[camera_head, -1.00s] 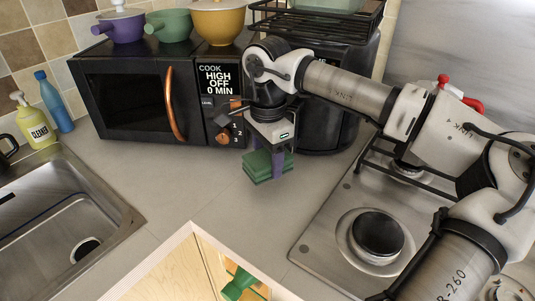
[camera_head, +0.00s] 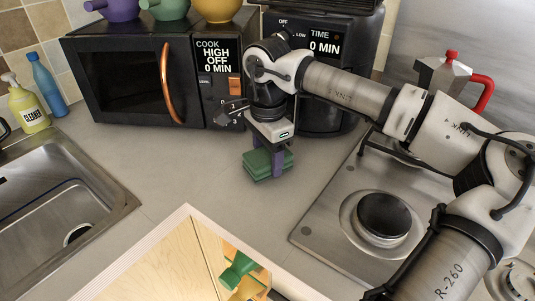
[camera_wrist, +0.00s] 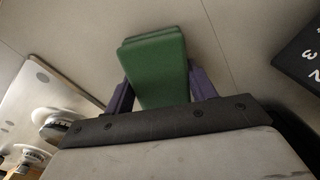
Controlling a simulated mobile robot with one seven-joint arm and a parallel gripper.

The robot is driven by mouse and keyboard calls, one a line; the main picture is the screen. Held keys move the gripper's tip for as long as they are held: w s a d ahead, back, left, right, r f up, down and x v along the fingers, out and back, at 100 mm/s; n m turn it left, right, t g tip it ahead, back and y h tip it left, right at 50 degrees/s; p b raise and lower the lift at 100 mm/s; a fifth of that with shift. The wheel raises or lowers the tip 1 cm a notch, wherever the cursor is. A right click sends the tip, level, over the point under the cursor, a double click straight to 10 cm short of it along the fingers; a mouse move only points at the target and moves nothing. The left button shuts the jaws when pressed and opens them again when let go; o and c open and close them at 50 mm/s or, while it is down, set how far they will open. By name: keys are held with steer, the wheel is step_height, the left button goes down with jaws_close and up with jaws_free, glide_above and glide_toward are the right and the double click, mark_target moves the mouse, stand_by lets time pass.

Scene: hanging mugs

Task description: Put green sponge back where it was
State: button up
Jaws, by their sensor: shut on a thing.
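The green sponge (camera_head: 266,166) is held in my gripper (camera_head: 270,160) in front of the microwave, over the grey counter. It looks like a block with layered edges. In the wrist view the sponge (camera_wrist: 156,68) sits between the two purple fingers of my gripper (camera_wrist: 160,88), which are shut on its sides. I cannot tell whether the sponge touches the counter.
A black microwave (camera_head: 135,88) and a black air fryer (camera_head: 325,80) stand behind. The sink (camera_head: 110,205) is at left, the stove (camera_head: 345,195) at right. An open cabinet (camera_head: 200,262) with a green item is in front. The counter between is clear.

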steer(key=shift+f, duration=0.35)
steer(key=o, duration=1.4)
step_height(320, 180, up, 14)
steer(key=shift+f+b, duration=0.1)
steer(key=shift+b, duration=0.4)
